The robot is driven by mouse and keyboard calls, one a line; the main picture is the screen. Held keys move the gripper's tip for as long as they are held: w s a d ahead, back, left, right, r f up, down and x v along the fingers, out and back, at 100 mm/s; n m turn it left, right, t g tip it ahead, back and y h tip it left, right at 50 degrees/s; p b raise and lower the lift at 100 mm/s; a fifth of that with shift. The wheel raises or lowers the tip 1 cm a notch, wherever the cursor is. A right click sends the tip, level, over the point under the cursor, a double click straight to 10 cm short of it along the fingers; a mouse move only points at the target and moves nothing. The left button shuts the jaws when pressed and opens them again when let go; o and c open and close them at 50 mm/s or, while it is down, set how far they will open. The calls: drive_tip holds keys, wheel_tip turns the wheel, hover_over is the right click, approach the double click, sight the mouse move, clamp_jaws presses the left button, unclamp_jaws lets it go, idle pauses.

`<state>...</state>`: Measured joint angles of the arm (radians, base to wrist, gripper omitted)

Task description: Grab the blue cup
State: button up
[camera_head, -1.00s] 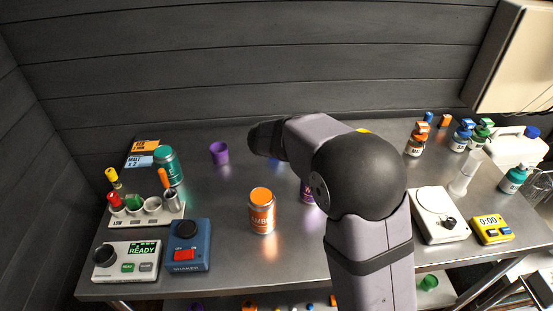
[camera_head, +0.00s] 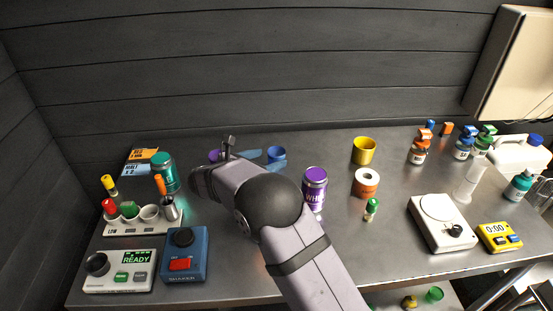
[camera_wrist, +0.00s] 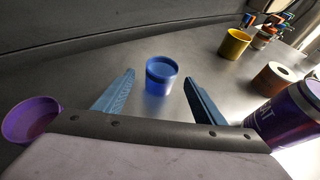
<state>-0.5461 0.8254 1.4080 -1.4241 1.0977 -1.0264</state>
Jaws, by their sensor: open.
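The blue cup (camera_head: 277,154) stands upright on the metal table, near the back wall. In the wrist view the blue cup (camera_wrist: 161,74) lies ahead, centred between my two blue fingers. My gripper (camera_head: 262,160) is open, with its fingers pointing right toward the cup in the head view. In the wrist view my gripper (camera_wrist: 160,79) has one finger on each side of the cup's line, with clear gaps. The fingertips look short of the cup or just at its near side; I cannot tell exactly. Nothing is held.
A purple cup (camera_wrist: 30,118) is close on the left, partly behind my gripper.

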sight(272, 158)
drive_tip(key=shift+p+x, duration=0.85)
drive_tip(key=shift+x, duration=1.95)
drive_tip(key=shift+s, duration=0.1)
drive_tip(key=c, duration=1.2)
